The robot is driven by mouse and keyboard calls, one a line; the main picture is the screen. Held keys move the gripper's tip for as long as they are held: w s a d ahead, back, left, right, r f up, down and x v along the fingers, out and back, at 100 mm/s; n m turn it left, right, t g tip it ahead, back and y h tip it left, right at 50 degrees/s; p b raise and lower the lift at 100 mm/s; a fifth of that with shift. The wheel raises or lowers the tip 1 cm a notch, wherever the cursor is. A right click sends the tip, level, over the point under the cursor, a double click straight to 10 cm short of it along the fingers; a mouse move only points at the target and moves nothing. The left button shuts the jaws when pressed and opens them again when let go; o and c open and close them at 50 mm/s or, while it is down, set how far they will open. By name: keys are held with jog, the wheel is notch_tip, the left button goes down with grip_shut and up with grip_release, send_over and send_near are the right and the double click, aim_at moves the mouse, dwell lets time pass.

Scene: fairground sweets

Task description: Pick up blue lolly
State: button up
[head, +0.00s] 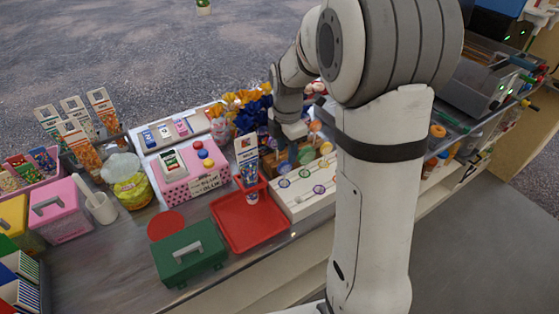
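A white lolly stand (305,196) with coloured rings on its front stands near the middle of the counter.
A red tray (250,236) and a green box (190,256) with a handle lie in front left. A pink box (192,180) stands left of the stand. Blue and yellow wrapped sweets (250,112) are behind. My arm covers the counter's right middle.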

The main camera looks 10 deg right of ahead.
aim_at(285, 163)
notch_tip(285, 163, down, 8)
jog(key=shift+w+a+r+p, duration=0.1)
jog(key=shift+a+p, duration=0.05)
jog(key=shift+p, duration=0.7)
grip_shut()
